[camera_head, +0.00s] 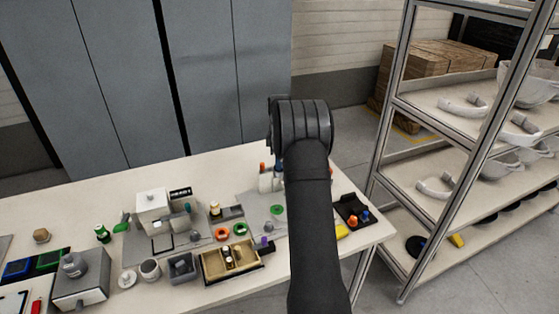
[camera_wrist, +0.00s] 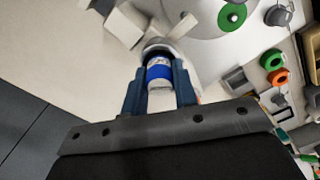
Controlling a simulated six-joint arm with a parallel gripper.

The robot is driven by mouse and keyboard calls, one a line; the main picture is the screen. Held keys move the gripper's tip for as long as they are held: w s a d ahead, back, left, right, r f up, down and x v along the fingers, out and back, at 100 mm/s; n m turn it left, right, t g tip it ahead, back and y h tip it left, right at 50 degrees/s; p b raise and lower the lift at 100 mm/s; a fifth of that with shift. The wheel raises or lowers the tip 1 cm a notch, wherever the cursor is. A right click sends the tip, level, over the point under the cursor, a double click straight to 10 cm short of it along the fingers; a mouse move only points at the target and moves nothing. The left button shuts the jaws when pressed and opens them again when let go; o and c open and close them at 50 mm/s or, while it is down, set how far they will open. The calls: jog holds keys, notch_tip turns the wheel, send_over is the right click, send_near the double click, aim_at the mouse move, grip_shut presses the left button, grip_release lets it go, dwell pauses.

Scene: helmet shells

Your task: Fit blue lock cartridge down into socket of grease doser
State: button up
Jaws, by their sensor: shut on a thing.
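The blue lock cartridge (camera_wrist: 159,73), a white cylinder with a blue band, is between the two blue fingers of my gripper (camera_wrist: 158,88) in the wrist view. My gripper is shut on it. Just beyond the cartridge is a rounded light-grey part (camera_wrist: 158,46), which may be the grease doser; its socket is hidden. I cannot tell whether the cartridge touches it or has entered it. In the head view my arm hides most of the gripper, and a bit of blue (camera_head: 278,169) shows beside pale upright parts (camera_head: 265,182).
White blocks (camera_wrist: 124,26) stand close to the fingers. A wooden box (camera_head: 214,273), a black tray (camera_head: 344,202) and a grey machine (camera_head: 80,281) occupy the table. A metal shelf (camera_head: 396,140) stands at right.

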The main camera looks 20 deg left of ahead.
jog(key=shift+f, duration=0.1)
jog(key=o, duration=1)
notch_tip(320, 180, up, 12)
notch_tip(320, 180, down, 12)
jog(key=shift+r, duration=1.9)
jog(key=shift+f, duration=0.1)
